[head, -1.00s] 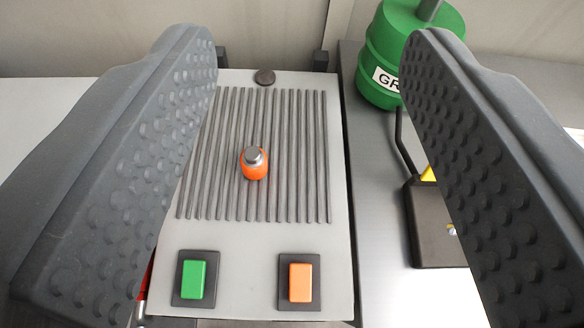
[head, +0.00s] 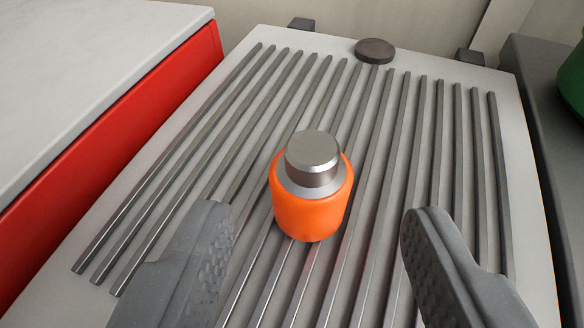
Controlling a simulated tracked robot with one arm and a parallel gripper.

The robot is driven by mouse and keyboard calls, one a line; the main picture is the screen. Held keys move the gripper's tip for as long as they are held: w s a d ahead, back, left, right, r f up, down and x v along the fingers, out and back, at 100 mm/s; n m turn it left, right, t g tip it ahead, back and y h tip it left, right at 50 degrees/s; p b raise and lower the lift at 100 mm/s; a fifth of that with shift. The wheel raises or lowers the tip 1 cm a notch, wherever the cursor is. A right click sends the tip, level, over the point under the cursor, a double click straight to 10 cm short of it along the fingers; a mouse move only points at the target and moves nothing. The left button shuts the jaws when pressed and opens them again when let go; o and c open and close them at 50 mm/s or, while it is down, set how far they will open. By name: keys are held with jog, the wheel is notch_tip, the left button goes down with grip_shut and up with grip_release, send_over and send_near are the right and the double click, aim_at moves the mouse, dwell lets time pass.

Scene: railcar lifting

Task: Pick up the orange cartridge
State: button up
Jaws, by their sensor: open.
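The orange cartridge (head: 311,210) stands upright on a light grey ribbed plate (head: 85,225). It has a grey metal cap on top. My gripper (head: 315,225) is open, with one dark textured finger low on the left and the other low on the right. The cartridge shows between and slightly beyond the fingertips, with a clear gap on both sides. I see no contact between the fingers and the cartridge.
A red-sided unit with a pale top (head: 120,135) rises along the left of the plate. A dark round knob (head: 375,50) sits at the plate's far edge. Part of a green container (head: 573,80) shows at the right edge. The ribs around the cartridge are clear.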

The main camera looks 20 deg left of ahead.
aim_at(311, 140)
jog(key=x, duration=0.5)
jog(key=shift+w+f, duration=0.2)
jog(key=shift+w, duration=0.05)
jog(key=shift+f+b+x, duration=0.15)
jog(key=shift+x, duration=1.1)
jog(key=shift+f+b+x, duration=0.15)
jog(key=shift+f+x, duration=0.05)
jog(key=shift+x, duration=1.05)
jog(key=shift+s+a, duration=0.1)
jog(key=shift+s, duration=0.05)
jog(key=c, duration=0.7)
